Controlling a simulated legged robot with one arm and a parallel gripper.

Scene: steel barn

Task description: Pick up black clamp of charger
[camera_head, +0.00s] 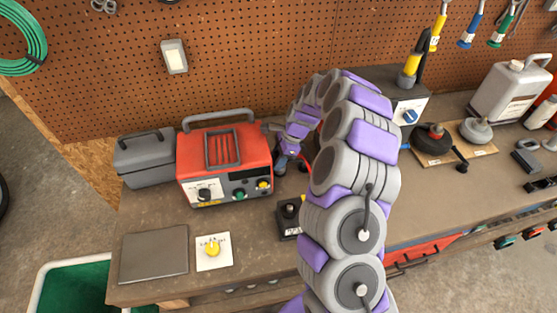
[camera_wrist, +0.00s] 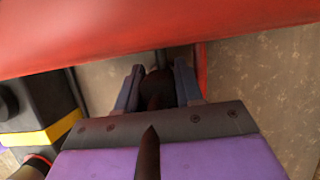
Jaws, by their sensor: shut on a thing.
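The charger (camera_head: 222,160) is a red box with a grey handle, a dark grille and several knobs, standing on the workbench. My gripper (camera_head: 283,163) is low beside its right side. In the wrist view my gripper (camera_wrist: 158,88) has its two grey fingers closed around a dark piece, the black clamp (camera_wrist: 159,92). The charger's red body (camera_wrist: 150,30) fills the top of that view, just past the fingertips. The clamp is mostly hidden between the fingers and in shadow. A red strip (camera_wrist: 201,70), perhaps a cable, runs beside the right finger.
A grey toolbox (camera_head: 145,157) stands left of the charger. A small black box (camera_head: 291,216) sits in front of my gripper. A grey plate (camera_head: 154,254) and a yellow-knobbed switch (camera_head: 213,250) lie at the front left. A pegboard (camera_head: 250,60) rises behind.

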